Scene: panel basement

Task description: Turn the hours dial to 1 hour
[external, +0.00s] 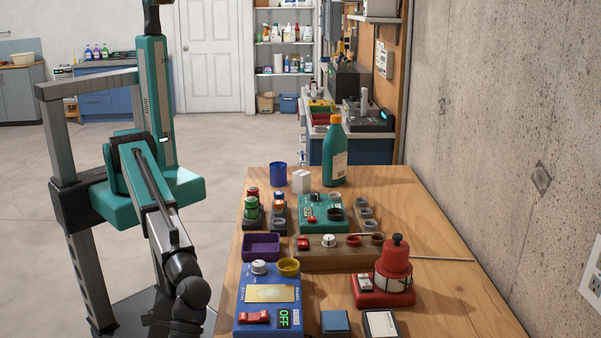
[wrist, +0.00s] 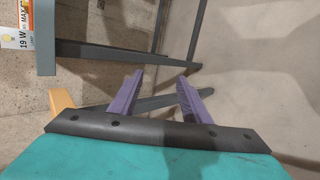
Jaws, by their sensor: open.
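In the external view several panels with knobs stand on the wooden table (external: 440,235). A blue panel (external: 246,305) at the front has a pale round knob (external: 259,267), red switches and a display reading OFF. A wooden panel (external: 284,258) behind it has a pale knob (external: 328,240). A green panel (external: 337,226) further back has a dark-topped knob (external: 317,198). Labels are too small to tell which is the hours dial. My gripper (wrist: 160,75) is open and empty in the wrist view, its two purple fingers apart. No dial shows there.
A red device (external: 394,265) stands at the right, with a green bottle (external: 334,158) at the back. A purple tray (external: 261,253) and small cans crowd the left edge. The concrete wall (external: 500,120) bounds the right side.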

